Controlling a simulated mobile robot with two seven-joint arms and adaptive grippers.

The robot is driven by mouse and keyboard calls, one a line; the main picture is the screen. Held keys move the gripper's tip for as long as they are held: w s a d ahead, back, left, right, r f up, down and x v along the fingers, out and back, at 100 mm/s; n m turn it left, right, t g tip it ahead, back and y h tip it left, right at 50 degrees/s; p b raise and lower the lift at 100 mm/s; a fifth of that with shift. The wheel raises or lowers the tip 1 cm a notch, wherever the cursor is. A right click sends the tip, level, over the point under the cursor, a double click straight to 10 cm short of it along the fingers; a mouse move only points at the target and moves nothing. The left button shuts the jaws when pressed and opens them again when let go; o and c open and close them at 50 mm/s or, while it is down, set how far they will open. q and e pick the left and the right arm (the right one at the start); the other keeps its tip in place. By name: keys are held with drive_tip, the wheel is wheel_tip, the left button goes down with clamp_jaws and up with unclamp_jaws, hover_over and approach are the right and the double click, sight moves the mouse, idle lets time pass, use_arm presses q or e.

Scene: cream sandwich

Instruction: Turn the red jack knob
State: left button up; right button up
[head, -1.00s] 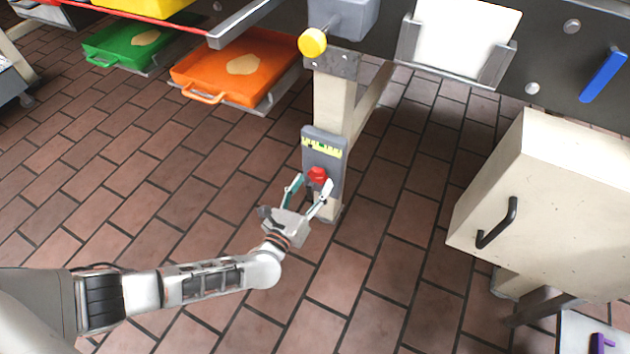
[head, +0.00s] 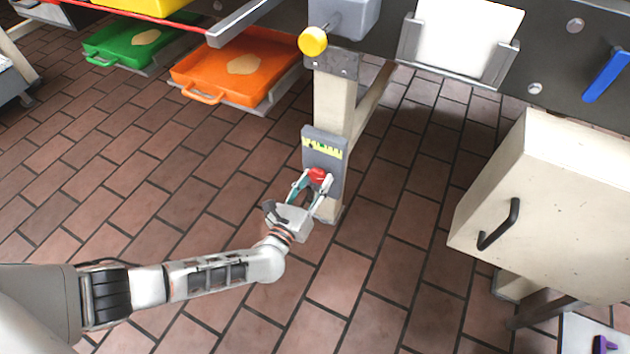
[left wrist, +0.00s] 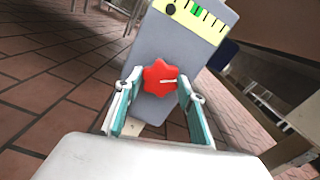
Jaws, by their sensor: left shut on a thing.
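The red jack knob (head: 317,175) sits on the front of a grey jack panel (head: 336,182) fixed to a cream table leg. In the left wrist view the knob (left wrist: 160,77) is star-shaped with a white pointer line aimed to the right. Above it is a yellow scale (left wrist: 199,16) with black ticks and a green mark. My left gripper (head: 312,181) has its fingers on either side of the knob and is shut on it. In the left wrist view the fingers (left wrist: 159,92) flank the knob. My right gripper is not in view.
A yellow round knob (head: 312,41) is above the jack panel. Orange (head: 284,60) and green (head: 103,40) trays are at the upper left. A cream cabinet with a black handle (head: 499,224) stands at the right. The tiled floor around the leg is clear.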

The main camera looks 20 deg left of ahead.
use_arm(q)
drive_tip(key=m, duration=0.6)
drive_tip(key=shift+a+m, duration=0.1)
drive_tip(key=shift+m, duration=0.3)
drive_tip(key=m, duration=1.2)
drive_tip(key=shift+r+m+p, duration=0.15)
drive_tip(key=shift+m+p, duration=0.15)
drive_tip(key=shift+p, duration=0.1)
drive_tip(key=m, duration=0.3)
drive_tip(key=shift+m, duration=0.6)
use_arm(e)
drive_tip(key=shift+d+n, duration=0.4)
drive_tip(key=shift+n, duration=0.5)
use_arm(q)
drive_tip(key=shift+m, duration=0.3)
